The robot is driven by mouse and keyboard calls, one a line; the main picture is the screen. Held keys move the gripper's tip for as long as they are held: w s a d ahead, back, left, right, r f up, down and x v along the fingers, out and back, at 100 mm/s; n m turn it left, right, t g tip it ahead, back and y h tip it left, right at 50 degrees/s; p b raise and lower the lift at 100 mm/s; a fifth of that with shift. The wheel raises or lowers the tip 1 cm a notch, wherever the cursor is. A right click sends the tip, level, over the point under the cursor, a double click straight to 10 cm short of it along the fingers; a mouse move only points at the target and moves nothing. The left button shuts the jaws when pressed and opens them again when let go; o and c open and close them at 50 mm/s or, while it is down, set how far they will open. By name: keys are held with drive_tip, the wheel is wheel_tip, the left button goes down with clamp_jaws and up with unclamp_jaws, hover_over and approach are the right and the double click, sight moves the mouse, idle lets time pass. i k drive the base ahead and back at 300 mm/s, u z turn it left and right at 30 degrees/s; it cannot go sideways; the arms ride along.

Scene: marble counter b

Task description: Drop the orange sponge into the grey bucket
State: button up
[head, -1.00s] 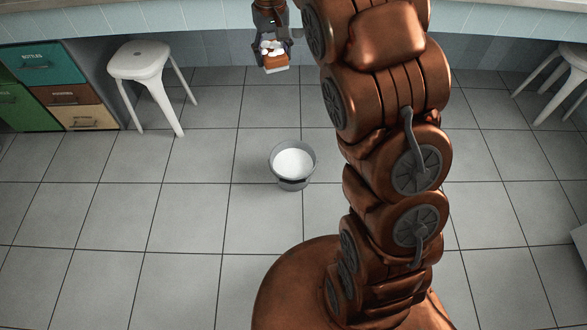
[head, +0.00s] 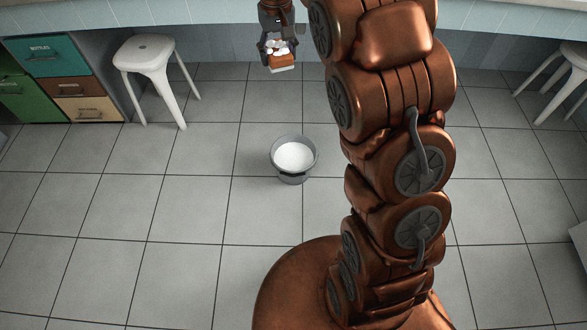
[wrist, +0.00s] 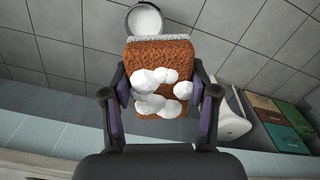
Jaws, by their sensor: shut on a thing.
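The orange sponge (head: 284,61), with white foam on its face and a pale layer along one edge, is held in my gripper (head: 278,46) near the counter's front edge. In the wrist view the sponge (wrist: 174,62) sits between the two fingers of my gripper (wrist: 160,98), which press on its sides. The grey bucket (head: 294,172), pale inside, stands upright on the floor, nearer to my base than the sponge. The bucket's rim (wrist: 131,28) also shows beyond the sponge in the wrist view, partly hidden by it. The sponge is apart from the bucket.
A white stool (head: 146,57) stands left, beside coloured drawers (head: 62,88). Another white stool (head: 570,66) stands at the right. The counter (head: 200,18) runs along the back. The tiled floor (head: 190,200) around the bucket is clear.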

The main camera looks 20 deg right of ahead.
sight(294, 164)
drive_tip(key=k, duration=1.2)
drive_tip(key=u, duration=0.5)
drive_tip(key=i, duration=0.65)
drive_tip(key=u, duration=0.7)
drive_tip(key=i, duration=0.95)
drive_tip(key=z, duration=0.7)
drive_tip(key=i, duration=0.65)
drive_tip(key=z, duration=0.55)
